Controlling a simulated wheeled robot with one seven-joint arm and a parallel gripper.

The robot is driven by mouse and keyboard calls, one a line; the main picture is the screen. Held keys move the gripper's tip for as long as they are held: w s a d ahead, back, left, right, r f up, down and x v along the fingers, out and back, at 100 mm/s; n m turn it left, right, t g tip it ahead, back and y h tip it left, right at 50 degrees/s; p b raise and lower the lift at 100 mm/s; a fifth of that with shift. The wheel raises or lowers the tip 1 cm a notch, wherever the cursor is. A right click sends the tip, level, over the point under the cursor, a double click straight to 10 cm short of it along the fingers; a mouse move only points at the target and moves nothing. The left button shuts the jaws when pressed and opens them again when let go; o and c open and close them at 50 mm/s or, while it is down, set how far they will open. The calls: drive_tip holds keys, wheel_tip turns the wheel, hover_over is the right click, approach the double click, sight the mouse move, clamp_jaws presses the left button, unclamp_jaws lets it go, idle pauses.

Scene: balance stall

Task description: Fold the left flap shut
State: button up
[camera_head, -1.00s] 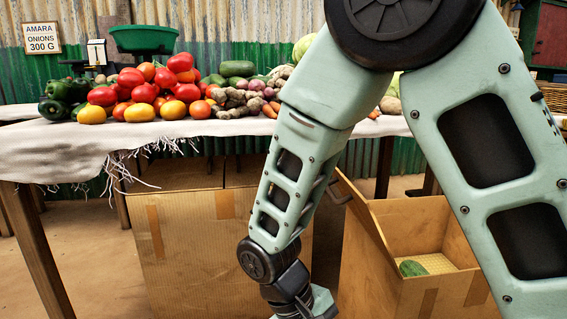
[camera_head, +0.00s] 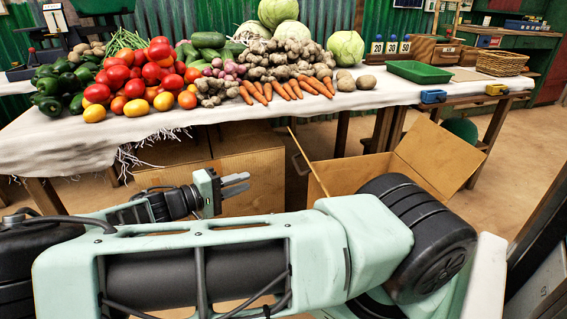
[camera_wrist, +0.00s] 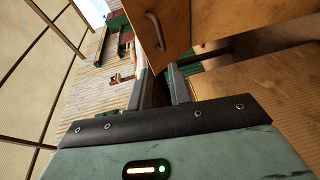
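The open cardboard box (camera_head: 345,176) stands on the floor right of centre. Its left flap (camera_head: 311,169) stands up, tilted outward to the left, with a dark handle (camera_head: 297,164) on its outer side. The flap (camera_wrist: 175,38) and handle (camera_wrist: 154,31) also show in the wrist view, just beyond the fingertips. The right flap (camera_head: 440,155) is folded outward. My gripper (camera_head: 243,183) is left of the left flap, fingers pointing right, apart from it. In the wrist view my gripper (camera_wrist: 160,82) is open, with a gap between the fingers. The box's inside is mostly hidden.
A second cardboard box (camera_head: 262,175) stands left, behind my gripper.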

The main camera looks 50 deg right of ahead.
sight(307, 173)
drive_tip(key=b+x, duration=0.4)
drive_tip(key=x, duration=1.2)
drive_tip(key=shift+s+d, duration=0.15)
drive_tip(key=shift+d, duration=0.25)
clamp_jaws()
